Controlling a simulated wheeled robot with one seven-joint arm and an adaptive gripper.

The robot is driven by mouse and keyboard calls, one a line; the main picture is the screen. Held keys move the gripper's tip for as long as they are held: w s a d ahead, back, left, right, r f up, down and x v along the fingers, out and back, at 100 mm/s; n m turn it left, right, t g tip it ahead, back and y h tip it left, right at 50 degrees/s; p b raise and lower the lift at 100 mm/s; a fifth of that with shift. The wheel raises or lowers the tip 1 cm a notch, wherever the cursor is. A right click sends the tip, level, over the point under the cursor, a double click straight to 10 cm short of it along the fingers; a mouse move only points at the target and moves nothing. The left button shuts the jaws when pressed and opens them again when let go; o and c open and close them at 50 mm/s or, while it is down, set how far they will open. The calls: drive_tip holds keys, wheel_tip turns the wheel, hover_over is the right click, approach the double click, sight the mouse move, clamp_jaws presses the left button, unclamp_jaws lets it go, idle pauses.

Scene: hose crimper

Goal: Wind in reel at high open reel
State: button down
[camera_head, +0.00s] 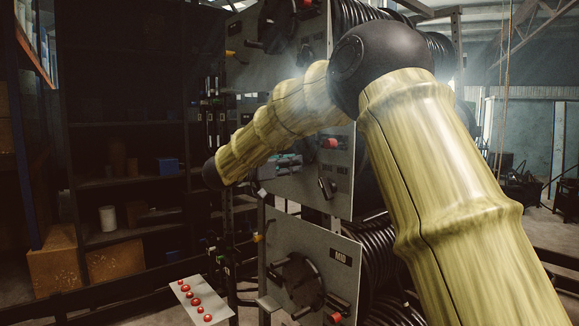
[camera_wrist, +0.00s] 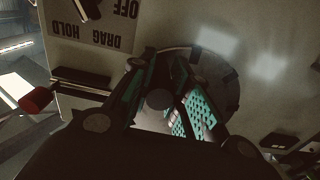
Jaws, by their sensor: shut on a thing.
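My gripper (camera_head: 287,166) shows partly below my forearm in the head view, against the middle grey reel panel (camera_head: 312,188). In the wrist view my gripper (camera_wrist: 166,78) has its teal-padded fingers on either side of a dark round knob (camera_wrist: 159,100), in front of the dark round reel disc (camera_wrist: 225,83). The fingers are shut on this knob; their exact contact is in shadow. The panel (camera_wrist: 170,28) carries upside-down lettering "DRAG", "HOLD" and "OFF" beside a dark lever (camera_wrist: 88,8). A red knob (camera_wrist: 37,100) stands out at the left. My arm hides much of this reel in the head view.
A lower reel panel (camera_head: 325,246) is marked "MID", with a dark crank disc (camera_head: 298,282). Another panel (camera_head: 272,60) is above. Black hose coils (camera_head: 388,240) sit behind the panels. A plate with red buttons (camera_head: 201,300) stands at lower left; shelves (camera_head: 125,180) are behind.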

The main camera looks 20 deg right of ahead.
drive_tip(key=shift+s+d+r, duration=0.1)
drive_tip(key=shift+d+r, duration=0.05)
drive_tip(key=shift+r, duration=0.1)
drive_tip(key=c, duration=1.6)
unclamp_jaws()
drive_tip(key=shift+s+r, duration=0.1)
drive_tip(key=shift+c, duration=0.2)
drive_tip(key=o, duration=0.3)
drive_tip(key=shift+s, duration=0.15)
drive_tip(key=shift+s+d+r, duration=0.1)
drive_tip(key=shift+s, duration=0.05)
drive_tip(key=shift+w+a+f, duration=0.25)
drive_tip(key=shift+w+a, duration=0.05)
drive_tip(key=shift+a, duration=0.2)
drive_tip(key=v, duration=1.1)
drive_tip(key=shift+s, duration=0.3)
drive_tip(key=shift+r, duration=0.1)
